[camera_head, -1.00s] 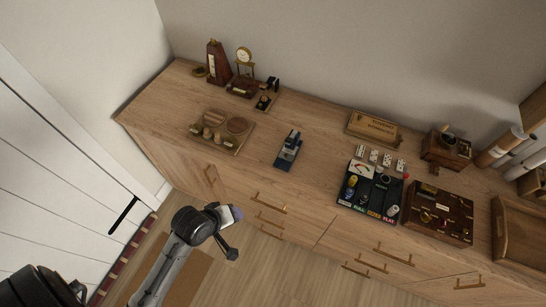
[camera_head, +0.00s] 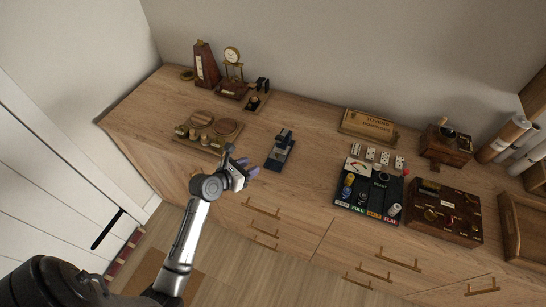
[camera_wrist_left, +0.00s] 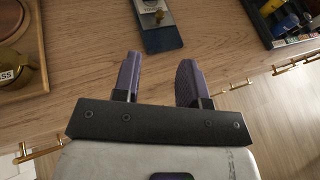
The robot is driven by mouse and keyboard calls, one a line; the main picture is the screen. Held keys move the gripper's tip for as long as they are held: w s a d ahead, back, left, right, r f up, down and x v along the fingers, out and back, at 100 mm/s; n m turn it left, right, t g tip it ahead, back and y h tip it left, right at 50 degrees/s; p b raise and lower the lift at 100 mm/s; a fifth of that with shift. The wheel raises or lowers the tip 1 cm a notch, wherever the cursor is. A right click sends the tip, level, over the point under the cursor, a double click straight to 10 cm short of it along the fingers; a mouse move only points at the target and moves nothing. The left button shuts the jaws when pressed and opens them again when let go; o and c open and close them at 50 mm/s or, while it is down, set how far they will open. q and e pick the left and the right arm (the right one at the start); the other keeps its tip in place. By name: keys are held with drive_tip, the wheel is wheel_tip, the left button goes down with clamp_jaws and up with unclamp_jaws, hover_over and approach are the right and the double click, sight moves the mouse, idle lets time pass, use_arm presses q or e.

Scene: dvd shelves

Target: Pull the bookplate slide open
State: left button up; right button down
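No part is clearly marked as the bookplate slide. A dark blue device (camera_head: 281,149) stands on the wooden cabinet top in the middle of the head view. My left gripper (camera_head: 247,166) is at the cabinet's front edge, left of and in front of this device. In the wrist view the purple fingers (camera_wrist_left: 160,68) are apart with nothing between them. My right gripper is not in view.
A wooden tray (camera_head: 205,145) with round pieces lies left of my gripper. A black tray (camera_head: 362,210) of small items and a brown case (camera_head: 443,211) stand to the right. Brass drawer handles (camera_head: 263,208) stick out below. The cabinet top around the blue device is clear.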

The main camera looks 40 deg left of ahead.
sight(277, 154)
use_arm(q)
drive_tip(key=x, duration=1.2)
drive_tip(key=shift+b, duration=0.4)
drive_tip(key=shift+c, duration=0.5)
clamp_jaws()
